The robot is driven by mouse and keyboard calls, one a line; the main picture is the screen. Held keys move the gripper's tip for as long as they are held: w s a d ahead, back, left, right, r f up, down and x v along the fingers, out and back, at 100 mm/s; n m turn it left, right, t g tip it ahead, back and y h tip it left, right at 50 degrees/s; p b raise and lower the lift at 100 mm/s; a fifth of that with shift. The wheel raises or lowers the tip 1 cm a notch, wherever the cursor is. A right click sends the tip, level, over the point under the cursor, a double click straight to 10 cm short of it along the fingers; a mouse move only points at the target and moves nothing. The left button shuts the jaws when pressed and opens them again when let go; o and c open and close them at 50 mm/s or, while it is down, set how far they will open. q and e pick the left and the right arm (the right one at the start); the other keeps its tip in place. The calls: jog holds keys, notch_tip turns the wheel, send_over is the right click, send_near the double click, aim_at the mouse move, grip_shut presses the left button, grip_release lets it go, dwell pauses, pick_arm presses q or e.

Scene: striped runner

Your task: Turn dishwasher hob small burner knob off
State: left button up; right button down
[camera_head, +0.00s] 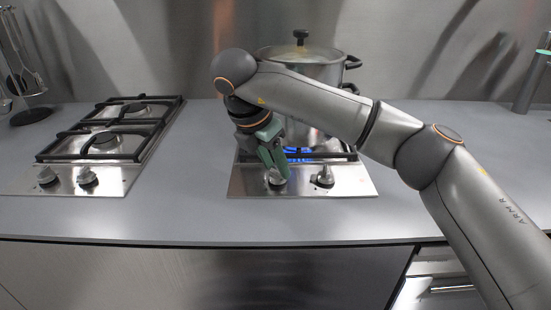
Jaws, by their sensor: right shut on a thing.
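The right hob (344,188) is set in the grey counter and has two knobs at its front. My right gripper (277,178) reaches down over its left knob (277,183) and is shut on it; the fingers partly cover the knob. The right knob (324,177) of this hob stands free. A blue flame (298,152) burns under a steel pot (318,68) at the back of the hob. My right forearm covers part of the pot. Which burner each knob serves cannot be told. My left gripper is not in view.
A second hob (120,180) with black grates and two knobs lies to the left, with no pot on it. Utensils hang on a stand (30,115) at the far left. The counter (195,200) between the hobs is clear. Its front edge runs below the hobs.

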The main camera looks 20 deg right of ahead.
jog(key=m+p, duration=0.1)
jog(key=m+g+p, duration=0.1)
jog(key=m, duration=0.1)
jog(key=shift+w+r, duration=0.15)
jog(key=shift+r, duration=0.05)
jog(key=m+g+p, duration=0.1)
jog(key=m, duration=0.1)
jog(key=m+g+p, duration=0.1)
jog(key=m, duration=0.1)
jog(key=shift+w+f+m+p, duration=0.1)
jog(key=shift+w+m+p, duration=0.1)
jog(key=shift+m+p, duration=0.15)
jog(key=shift+m+g+p, duration=0.3)
jog(key=shift+m+p, duration=0.1)
jog(key=shift+m, duration=0.35)
jog(key=shift+f, duration=0.1)
jog(key=shift+c, duration=2)
grip_release()
